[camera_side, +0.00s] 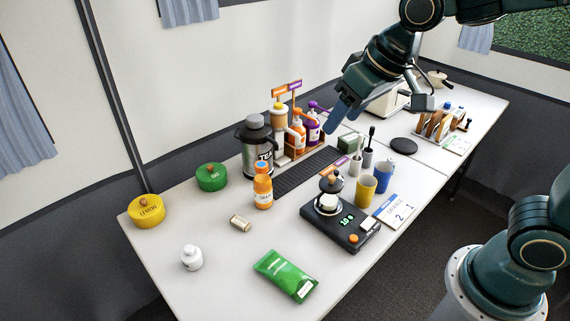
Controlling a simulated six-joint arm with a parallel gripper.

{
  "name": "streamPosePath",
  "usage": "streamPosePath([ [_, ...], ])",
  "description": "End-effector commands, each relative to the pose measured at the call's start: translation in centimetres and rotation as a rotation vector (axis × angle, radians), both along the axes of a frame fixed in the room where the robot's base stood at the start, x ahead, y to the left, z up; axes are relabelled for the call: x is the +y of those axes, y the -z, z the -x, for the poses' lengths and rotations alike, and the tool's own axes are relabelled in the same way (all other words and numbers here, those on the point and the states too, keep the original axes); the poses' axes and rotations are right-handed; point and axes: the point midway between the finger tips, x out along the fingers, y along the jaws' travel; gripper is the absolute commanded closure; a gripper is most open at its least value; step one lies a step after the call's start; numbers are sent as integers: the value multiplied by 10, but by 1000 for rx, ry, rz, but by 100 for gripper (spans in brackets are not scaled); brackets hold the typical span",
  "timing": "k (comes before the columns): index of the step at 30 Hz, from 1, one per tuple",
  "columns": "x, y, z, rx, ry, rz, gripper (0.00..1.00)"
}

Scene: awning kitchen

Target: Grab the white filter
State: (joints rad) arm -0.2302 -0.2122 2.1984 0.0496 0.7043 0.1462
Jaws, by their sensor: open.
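I cannot single out a white filter with certainty. A white, round piece (328,203) sits on the black scale (346,229), partly covered by a dark item with a wooden knob (332,181). A small cream-coloured piece (241,222) lies on the table at the left. My gripper (382,113) is open and seems empty. It is high over the back of the table, behind and to the right of the scale, apart from all of these.
A steel flask (257,151), a bottle rack (305,148) and an orange bottle (263,191) stand behind the scale. A green pouch (284,274) and white bottle (192,258) are in front, with bare table between.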

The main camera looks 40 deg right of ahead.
Motion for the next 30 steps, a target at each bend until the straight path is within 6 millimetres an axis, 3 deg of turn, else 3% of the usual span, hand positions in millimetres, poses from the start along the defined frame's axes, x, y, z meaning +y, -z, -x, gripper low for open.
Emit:
streamPosePath([
  [6, 37, 21, -45, 17, -23, -5, 45],
  [15, 93, 63, -95, 33, -48, -9, 45],
  [23, 147, 113, -127, 45, -73, -9, 45],
  [30, 198, 168, -144, 55, -97, -7, 45],
])
